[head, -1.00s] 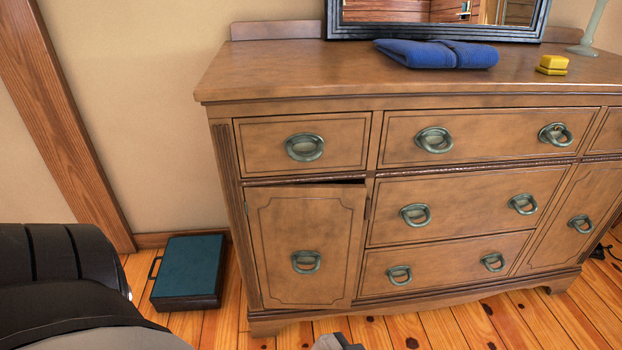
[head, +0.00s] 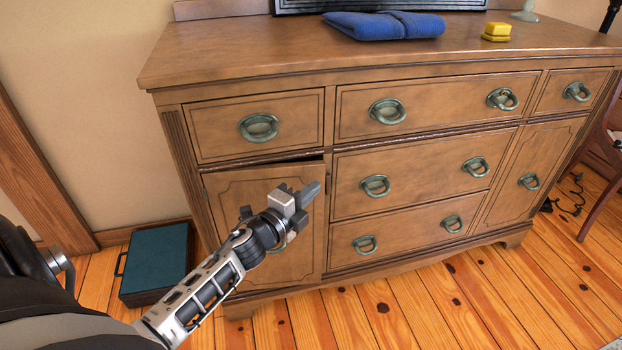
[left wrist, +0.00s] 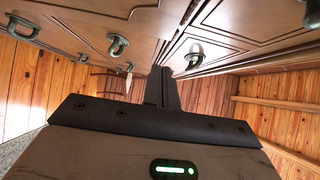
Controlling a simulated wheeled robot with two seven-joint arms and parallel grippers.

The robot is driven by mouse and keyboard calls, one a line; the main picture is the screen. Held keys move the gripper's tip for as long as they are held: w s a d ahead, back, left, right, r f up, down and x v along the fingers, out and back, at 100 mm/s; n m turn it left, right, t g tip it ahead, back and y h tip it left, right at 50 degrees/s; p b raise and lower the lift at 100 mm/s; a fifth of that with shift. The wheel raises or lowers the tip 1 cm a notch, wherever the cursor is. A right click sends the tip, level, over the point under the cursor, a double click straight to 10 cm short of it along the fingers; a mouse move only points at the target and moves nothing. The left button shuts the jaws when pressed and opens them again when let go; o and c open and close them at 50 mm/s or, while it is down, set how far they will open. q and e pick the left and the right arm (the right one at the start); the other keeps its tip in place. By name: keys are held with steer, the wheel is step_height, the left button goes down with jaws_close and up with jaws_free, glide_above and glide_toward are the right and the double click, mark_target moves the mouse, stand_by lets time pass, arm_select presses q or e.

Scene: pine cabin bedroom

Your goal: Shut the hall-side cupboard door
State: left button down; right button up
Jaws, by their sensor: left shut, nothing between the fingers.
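The cupboard door (head: 232,205) on the left of the wooden dresser (head: 178,83) stands slightly ajar, with a dark gap along its top edge. Its ring handle is mostly hidden behind my left arm in the head view. My left gripper (head: 305,195) is shut and empty, in front of the door's right-hand side. In the left wrist view the closed fingers (left wrist: 162,88) point toward the dresser front. I cannot tell whether they touch the door. My right gripper is not in view.
A teal case (head: 157,262) lies on the floor left of the dresser. A folded blue towel (head: 383,25) and a yellow block (head: 496,32) sit on top. A second cupboard door (head: 530,175) at the right looks shut. A chair (head: 603,170) stands at the far right.

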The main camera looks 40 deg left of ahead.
mark_target(308, 170)
arm_select(q)
steer(key=w+a, duration=0.1)
steer(key=w, duration=0.1)
steer(key=w+a, duration=0.1)
steer(key=w, duration=0.1)
steer(key=shift+a+b, duration=0.2)
steer(key=shift+b, duration=0.1)
steer(key=shift+w+a, duration=0.1)
steer(key=shift+a, duration=0.05)
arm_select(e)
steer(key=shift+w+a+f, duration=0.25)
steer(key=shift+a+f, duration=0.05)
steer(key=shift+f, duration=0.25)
arm_select(q)
steer(key=shift+w+a, duration=0.2)
steer(key=shift+w, duration=0.1)
steer(key=shift+w+a+b, duration=0.5)
steer(key=shift+w+a, duration=0.35)
steer(key=shift+w, duration=0.15)
steer(key=shift+w+a+r, duration=0.1)
steer(key=shift+w+a, duration=0.05)
steer(key=shift+a, duration=0.1)
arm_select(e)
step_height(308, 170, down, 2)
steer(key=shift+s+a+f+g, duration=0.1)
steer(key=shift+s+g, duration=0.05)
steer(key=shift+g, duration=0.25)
